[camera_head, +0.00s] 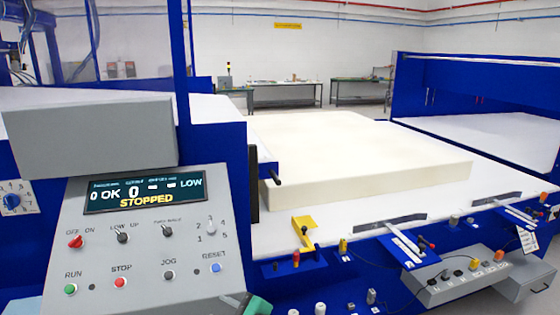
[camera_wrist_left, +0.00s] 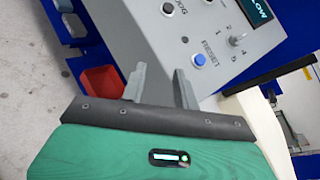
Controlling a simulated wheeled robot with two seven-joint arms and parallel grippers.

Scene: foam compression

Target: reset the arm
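My left gripper (camera_wrist_left: 160,72) shows its two grey fingers apart, with nothing between them, in front of the grey control panel (camera_wrist_left: 215,35). The blue RESET button (camera_wrist_left: 198,60) is just right of the fingertips. In the head view, only a green and dark piece of my left gripper (camera_head: 252,304) shows at the bottom edge, below the control panel (camera_head: 150,255). The panel's display (camera_head: 145,191) reads STOPPED and LOW. The RESET button (camera_head: 215,267) is at the panel's right side. My right gripper is in neither view.
A large white foam slab (camera_head: 360,150) lies on the machine bed right of the panel. A yellow bracket (camera_head: 304,230) and a row of knobs and switches line the front edge. A red bin (camera_wrist_left: 100,85) is left of the fingers. Grey floor (camera_wrist_left: 28,85) is open at the left.

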